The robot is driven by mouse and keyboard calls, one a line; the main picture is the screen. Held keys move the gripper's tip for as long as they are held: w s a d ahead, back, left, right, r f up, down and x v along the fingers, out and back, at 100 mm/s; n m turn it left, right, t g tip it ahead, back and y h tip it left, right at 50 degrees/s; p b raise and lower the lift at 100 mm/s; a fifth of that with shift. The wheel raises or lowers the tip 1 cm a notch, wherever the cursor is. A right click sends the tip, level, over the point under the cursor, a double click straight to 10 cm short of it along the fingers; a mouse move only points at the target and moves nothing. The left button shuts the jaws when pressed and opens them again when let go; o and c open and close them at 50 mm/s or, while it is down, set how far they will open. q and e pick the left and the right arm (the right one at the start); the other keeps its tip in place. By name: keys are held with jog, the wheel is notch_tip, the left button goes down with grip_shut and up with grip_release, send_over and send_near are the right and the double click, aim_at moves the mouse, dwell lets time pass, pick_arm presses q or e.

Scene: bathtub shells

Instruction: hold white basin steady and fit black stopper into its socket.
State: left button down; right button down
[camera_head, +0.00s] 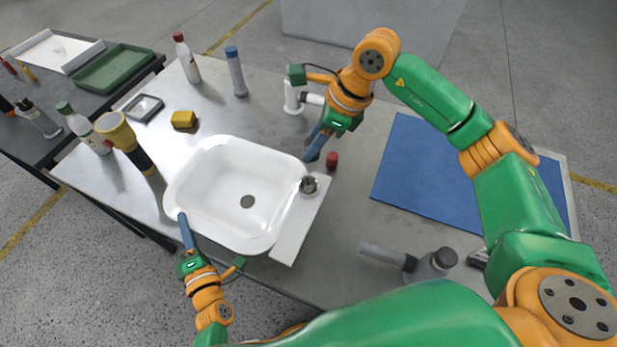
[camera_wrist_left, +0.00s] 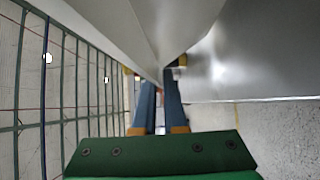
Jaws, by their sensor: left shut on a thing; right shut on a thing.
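A white strip (camera_head: 294,232) with a round metal piece (camera_head: 309,185) lies along the basin's right side. A red cap (camera_head: 332,160) stands by my right gripper. A yellow flashlight (camera_head: 118,134), bottles and a yellow block (camera_head: 184,119) stand left and behind. A blue mat (camera_head: 425,170) lies right.

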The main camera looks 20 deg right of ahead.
pick_arm(q)
jog(key=shift+s, duration=0.1)
pick_arm(e)
jog(key=shift+n+g, duration=0.3)
jog(key=shift+n, duration=0.5)
jog(key=f, duration=0.2)
jog(key=s+f, duration=0.1)
jog(key=f, duration=0.2)
jog(key=s+a+f, duration=0.1)
jog(key=f, duration=0.2)
jog(key=shift+s+f, duration=0.2)
jog(key=c, duration=0.5)
grip_release()
pick_arm(q)
jog(key=shift+s+f, duration=0.1)
pick_arm(e)
jog(key=shift+r, duration=0.1)
jog(key=v, duration=1.2)
